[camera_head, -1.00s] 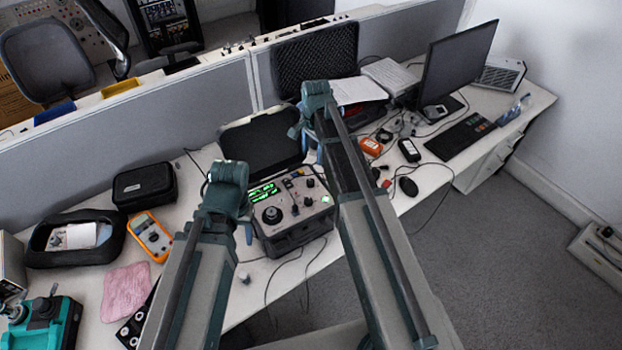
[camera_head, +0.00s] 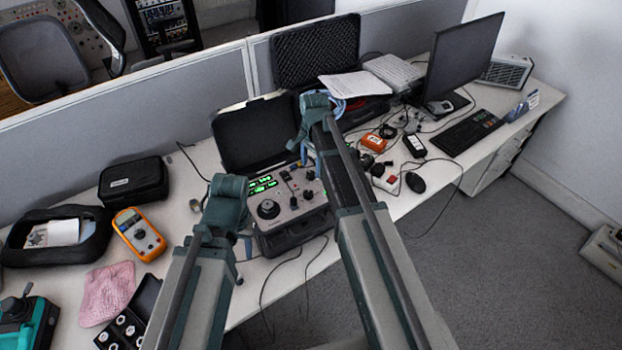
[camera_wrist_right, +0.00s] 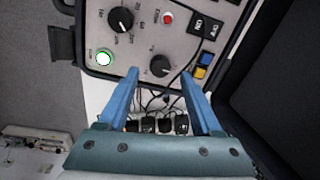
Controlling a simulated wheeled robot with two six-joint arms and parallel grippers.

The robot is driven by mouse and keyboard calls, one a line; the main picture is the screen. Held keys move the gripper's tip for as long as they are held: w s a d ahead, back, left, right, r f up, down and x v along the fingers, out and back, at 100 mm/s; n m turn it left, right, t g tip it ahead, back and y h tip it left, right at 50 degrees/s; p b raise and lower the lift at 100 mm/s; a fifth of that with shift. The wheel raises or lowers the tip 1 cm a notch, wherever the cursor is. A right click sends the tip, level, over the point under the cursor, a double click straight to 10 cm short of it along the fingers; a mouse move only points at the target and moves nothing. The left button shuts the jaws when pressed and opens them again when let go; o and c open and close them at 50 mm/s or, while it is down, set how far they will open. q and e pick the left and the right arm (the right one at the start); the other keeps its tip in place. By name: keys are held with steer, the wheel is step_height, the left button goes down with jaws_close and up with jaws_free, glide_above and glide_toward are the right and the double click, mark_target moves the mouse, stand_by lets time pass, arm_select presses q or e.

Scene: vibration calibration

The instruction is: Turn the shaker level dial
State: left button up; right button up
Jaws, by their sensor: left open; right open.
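The grey shaker unit (camera_head: 290,219) stands on the desk with green lit displays and a large black dial (camera_head: 268,209) at the left of its panel. In the right wrist view, its panel (camera_wrist_right: 140,42) shows two black knobs: an upper one (camera_wrist_right: 121,19) and a lower one (camera_wrist_right: 160,65). My right gripper (camera_wrist_right: 160,72) is open; its blue fingertips appear on either side of the lower knob, and contact cannot be told. In the head view my right gripper (camera_head: 304,150) is mostly hidden by its arm. My left gripper (camera_head: 247,243) is open beside the unit's left side, partly hidden.
An open black case (camera_head: 255,135) stands behind the unit. An orange multimeter (camera_head: 139,234), a black pouch (camera_head: 133,181) and a pink cloth (camera_head: 107,293) lie left. A monitor (camera_head: 466,56), keyboard (camera_head: 468,131) and mouse (camera_head: 415,182) are right. Cables hang over the front edge.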

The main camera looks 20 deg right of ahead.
mark_target(311, 173)
steer(key=shift+w+f+b, duration=0.1)
steer(key=shift+f+b, duration=0.85)
steer(key=shift+f, duration=0.55)
arm_select(q)
step_height(311, 173, down, 3)
steer(key=shift+r, duration=0.1)
arm_select(e)
steer(key=shift+r, duration=0.1)
jaws_close()
